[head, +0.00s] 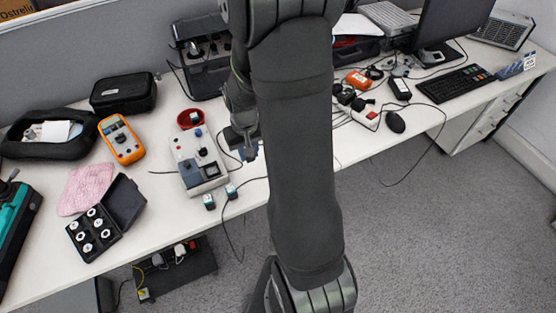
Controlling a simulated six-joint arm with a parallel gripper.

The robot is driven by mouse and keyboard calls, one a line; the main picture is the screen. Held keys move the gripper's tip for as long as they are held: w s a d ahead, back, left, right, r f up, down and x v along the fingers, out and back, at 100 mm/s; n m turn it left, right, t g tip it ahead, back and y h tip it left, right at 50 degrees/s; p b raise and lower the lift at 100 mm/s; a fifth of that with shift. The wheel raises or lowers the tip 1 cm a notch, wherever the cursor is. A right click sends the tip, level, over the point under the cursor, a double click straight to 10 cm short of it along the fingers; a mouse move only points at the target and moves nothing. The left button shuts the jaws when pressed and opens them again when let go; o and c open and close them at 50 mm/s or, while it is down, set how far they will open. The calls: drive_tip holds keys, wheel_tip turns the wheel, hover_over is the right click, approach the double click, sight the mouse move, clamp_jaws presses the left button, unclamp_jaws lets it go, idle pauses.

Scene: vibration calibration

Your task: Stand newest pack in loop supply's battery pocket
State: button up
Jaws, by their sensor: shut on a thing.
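The loop supply appears to be the light grey box (187,150) with knobs, left of my gripper on the white desk. A dark square opening (211,171) near its front end looks like the battery pocket. Two small dark packs with teal and white faces stand in front of it: a left pack (209,202) and a right pack (231,191). Their markings are too small to read. My gripper (247,150) is beside the box's right side, shut on a small pack that is mostly hidden by the fingers. My arm covers the middle of the view.
An orange multimeter (121,139), a pink cloth (86,188) and an open black case (92,230) with several white-topped pieces lie to the left. A red ring-shaped dish (190,118) is behind the box.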

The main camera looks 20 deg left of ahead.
drive_tip(key=s+a, duration=0.4)
drive_tip(key=a, duration=0.8)
drive_tip(key=shift+w+f, duration=0.2)
drive_tip(key=shift+f, duration=2)
drive_tip(key=shift+f, duration=0.75)
drive_tip(key=o, duration=1.5)
drive_tip(key=shift+r, duration=0.1)
drive_tip(key=shift+r, duration=3.95)
drive_tip(key=shift+f, duration=3.7)
